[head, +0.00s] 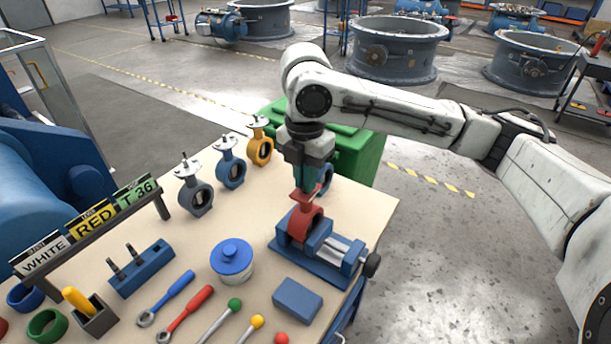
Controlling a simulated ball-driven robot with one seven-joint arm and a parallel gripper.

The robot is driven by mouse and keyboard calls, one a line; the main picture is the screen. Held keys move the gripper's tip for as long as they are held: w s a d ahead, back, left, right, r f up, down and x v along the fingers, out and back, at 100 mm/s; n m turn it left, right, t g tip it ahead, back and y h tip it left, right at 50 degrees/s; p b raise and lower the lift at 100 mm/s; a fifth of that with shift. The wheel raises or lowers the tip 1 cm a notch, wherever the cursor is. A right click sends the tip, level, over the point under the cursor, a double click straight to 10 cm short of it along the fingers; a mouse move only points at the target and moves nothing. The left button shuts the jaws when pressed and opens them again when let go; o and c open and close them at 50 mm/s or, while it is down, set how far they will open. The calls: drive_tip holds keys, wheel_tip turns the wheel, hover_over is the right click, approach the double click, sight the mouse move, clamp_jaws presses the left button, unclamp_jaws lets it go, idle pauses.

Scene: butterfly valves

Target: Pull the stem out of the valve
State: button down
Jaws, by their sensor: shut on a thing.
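A red butterfly valve (301,228) stands upright in a blue vise (318,245) on the right part of the table. My gripper (308,188) points straight down on the top of this valve and is shut on its stem. The stem is hidden by the jaws, so I cannot tell how far it sits in the valve body.
A grey-blue valve (197,198), a blue valve (231,172) and a yellow valve (261,150) stand behind left. Another blue valve (327,180) is partly hidden behind my gripper. A blue pin block (142,268), lidded pot (232,262) and wrenches (185,313) lie in front.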

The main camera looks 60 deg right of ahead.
drive_tip(key=shift+r+p, duration=3)
drive_tip(key=shift+r, duration=0.35)
idle(4.7)
